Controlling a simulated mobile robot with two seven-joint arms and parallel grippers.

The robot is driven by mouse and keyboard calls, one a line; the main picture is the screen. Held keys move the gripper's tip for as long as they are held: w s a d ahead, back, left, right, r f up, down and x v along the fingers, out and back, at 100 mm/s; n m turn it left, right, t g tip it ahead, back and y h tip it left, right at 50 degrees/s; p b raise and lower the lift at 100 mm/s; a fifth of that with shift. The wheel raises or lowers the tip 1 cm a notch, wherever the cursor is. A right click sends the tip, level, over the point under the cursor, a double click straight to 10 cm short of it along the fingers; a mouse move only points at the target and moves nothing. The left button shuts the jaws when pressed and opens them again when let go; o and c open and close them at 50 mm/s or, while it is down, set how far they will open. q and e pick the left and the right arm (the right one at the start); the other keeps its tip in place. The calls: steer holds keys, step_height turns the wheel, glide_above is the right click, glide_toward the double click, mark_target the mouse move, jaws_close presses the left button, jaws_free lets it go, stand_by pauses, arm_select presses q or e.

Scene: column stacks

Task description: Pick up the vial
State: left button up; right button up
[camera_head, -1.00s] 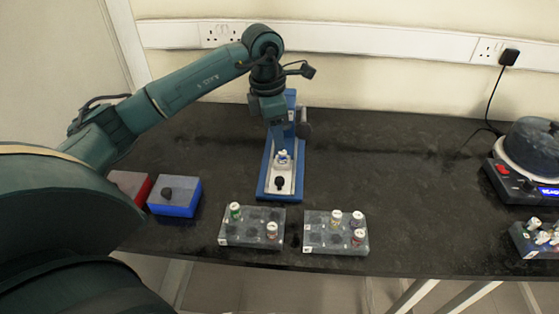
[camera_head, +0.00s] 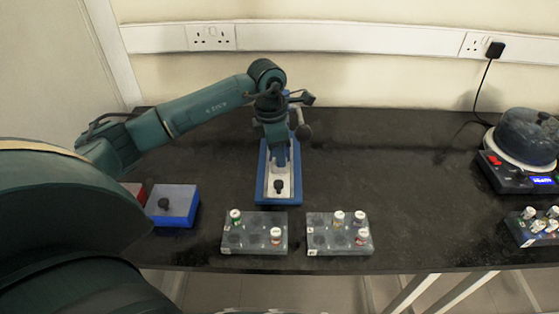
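My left gripper (camera_head: 280,160) points down over the blue stand (camera_head: 262,188), in front of its upright part. Its fingers are small and dark, and I cannot tell whether they are open or shut. The small white vial seen on the stand earlier is now hidden at the gripper. My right gripper is out of view.
A blue box (camera_head: 175,217) with a grey top and dark knob stands left, beside a red box (camera_head: 134,189). A round device (camera_head: 525,150) with a lit display and another rack of vials (camera_head: 535,232) stand at the right. The table (camera_head: 415,190) between is clear.

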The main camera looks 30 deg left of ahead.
arm_select(q)
jaws_close()
steer(key=shift+r, duration=0.1)
